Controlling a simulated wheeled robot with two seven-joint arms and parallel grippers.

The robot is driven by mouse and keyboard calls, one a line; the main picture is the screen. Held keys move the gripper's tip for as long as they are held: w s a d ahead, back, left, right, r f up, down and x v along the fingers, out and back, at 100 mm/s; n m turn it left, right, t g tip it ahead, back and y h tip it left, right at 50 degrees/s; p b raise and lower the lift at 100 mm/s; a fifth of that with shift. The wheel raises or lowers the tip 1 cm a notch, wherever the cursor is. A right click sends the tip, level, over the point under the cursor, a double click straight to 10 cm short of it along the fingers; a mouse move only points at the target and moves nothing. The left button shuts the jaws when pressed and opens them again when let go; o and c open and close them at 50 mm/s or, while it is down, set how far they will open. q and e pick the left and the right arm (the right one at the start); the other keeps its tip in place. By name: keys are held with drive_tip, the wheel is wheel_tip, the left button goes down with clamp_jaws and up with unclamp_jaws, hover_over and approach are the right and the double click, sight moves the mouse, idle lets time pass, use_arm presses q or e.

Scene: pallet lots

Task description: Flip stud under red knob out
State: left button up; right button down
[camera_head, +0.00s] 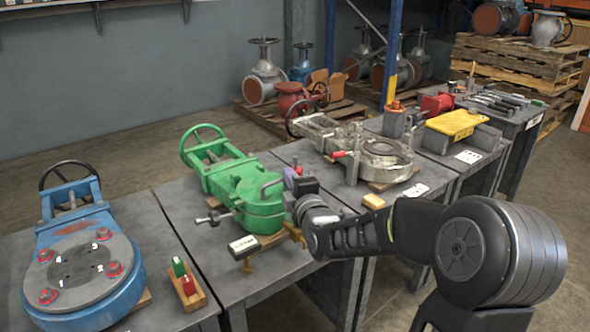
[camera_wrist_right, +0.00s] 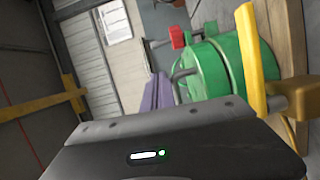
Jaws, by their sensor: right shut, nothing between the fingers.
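The green valve (camera_head: 253,190) lies on the middle table. Beside its round lid is a bent grey rod (camera_head: 270,188), also visible in the wrist view (camera_wrist_right: 182,73). My right gripper (camera_head: 290,178) is shut and empty beside this rod; its purple fingertips (camera_wrist_right: 158,92) look very near it, and I cannot tell whether they touch. A red knob-like part (camera_wrist_right: 177,37) shows beyond the green valve (camera_wrist_right: 205,75) in the wrist view, near a grey fitting. My left gripper is not in view.
A blue valve (camera_head: 75,265) is on the left table, a silver valve (camera_head: 385,150) on the right. A small wooden tray (camera_head: 197,300) sits in front.

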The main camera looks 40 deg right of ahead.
sight(295, 166)
drive_tip(key=w+d, duration=0.3)
drive_tip(key=shift+f+b, duration=0.15)
drive_tip(key=shift+b, duration=0.25)
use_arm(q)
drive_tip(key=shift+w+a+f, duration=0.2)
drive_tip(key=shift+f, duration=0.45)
use_arm(e)
drive_tip(key=shift+w+d, duration=0.35)
drive_tip(key=shift+d, duration=0.3)
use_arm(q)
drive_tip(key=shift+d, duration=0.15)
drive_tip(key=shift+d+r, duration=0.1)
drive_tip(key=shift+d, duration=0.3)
use_arm(e)
drive_tip(key=shift+d+m, duration=0.25)
drive_tip(key=shift+m, duration=0.05)
